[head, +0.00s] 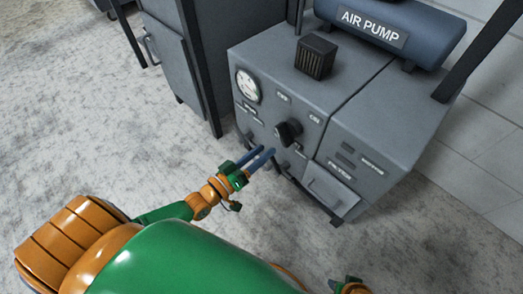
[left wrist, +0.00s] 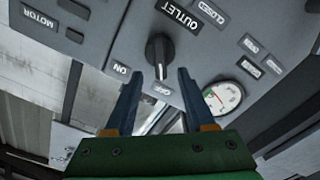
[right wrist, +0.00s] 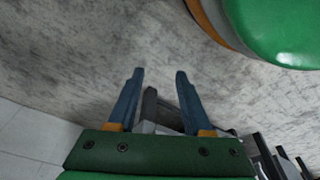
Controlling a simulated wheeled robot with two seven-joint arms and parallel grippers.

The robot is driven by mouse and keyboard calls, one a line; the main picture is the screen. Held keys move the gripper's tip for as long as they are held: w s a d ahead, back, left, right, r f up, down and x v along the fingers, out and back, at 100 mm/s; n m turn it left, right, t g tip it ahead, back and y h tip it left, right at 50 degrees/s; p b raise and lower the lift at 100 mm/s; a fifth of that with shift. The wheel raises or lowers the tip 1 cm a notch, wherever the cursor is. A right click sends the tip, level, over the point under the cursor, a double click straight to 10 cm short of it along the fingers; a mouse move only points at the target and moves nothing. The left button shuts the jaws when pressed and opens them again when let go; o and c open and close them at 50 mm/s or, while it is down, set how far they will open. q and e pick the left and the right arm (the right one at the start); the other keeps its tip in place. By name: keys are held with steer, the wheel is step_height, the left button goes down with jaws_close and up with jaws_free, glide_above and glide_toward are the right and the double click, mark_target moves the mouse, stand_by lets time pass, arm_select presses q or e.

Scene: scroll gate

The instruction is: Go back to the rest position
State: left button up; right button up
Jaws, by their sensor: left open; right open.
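My left gripper (head: 267,153) is open and empty in front of the grey air pump cabinet (head: 290,95), just below and left of its black knob (head: 288,132). In the left wrist view, the open fingers (left wrist: 160,74) point at the panel, and the knob (left wrist: 159,50) shows beyond the tips, apart from them as far as I can tell. My right gripper (head: 348,285) shows only partly at the bottom edge of the head view. In the right wrist view its blue fingers (right wrist: 159,74) are open with nothing between the tips.
The cabinet carries a round gauge (head: 247,86), a black vent box (head: 316,55) and a blue tank (head: 392,32) marked AIR PUMP. A second grey cabinet (head: 178,55) stands to the left. The concrete floor (head: 85,130) is clear at the left; a tiled wall (head: 490,130) is at the right.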

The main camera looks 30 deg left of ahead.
arm_select(q)
steer(key=shift+f, duration=0.1)
steer(key=s+d+f+m+g+y, duration=0.1)
steer(key=s+f+m+g+y, duration=0.4)
steer(key=s+f+g, duration=1.05)
steer(key=s+a+r+p, duration=0.1)
steer(key=s+r+p, duration=0.7)
steer(key=p, duration=1)
steer(key=s+a+r+y+p, duration=0.1)
steer(key=s+r+p, duration=0.7)
steer(key=r+p, duration=0.5)
steer(key=p, duration=0.5)
steer(key=shift+a+m+p, duration=0.3)
steer(key=shift+a, duration=0.1)
arm_select(e)
steer(key=s+r, duration=0.4)
steer(key=r, duration=0.4)
steer(key=s+d+r+g, duration=0.1)
steer(key=s+r, duration=0.3)
steer(key=r, duration=0.5)
steer(key=s+d+r, duration=0.1)
steer(key=s+r, duration=0.4)
steer(key=r, duration=0.3)
steer(key=shift+r, duration=0.2)
arm_select(q)
steer(key=shift+g, duration=0.25)
arm_select(e)
steer(key=shift+d, duration=0.1)
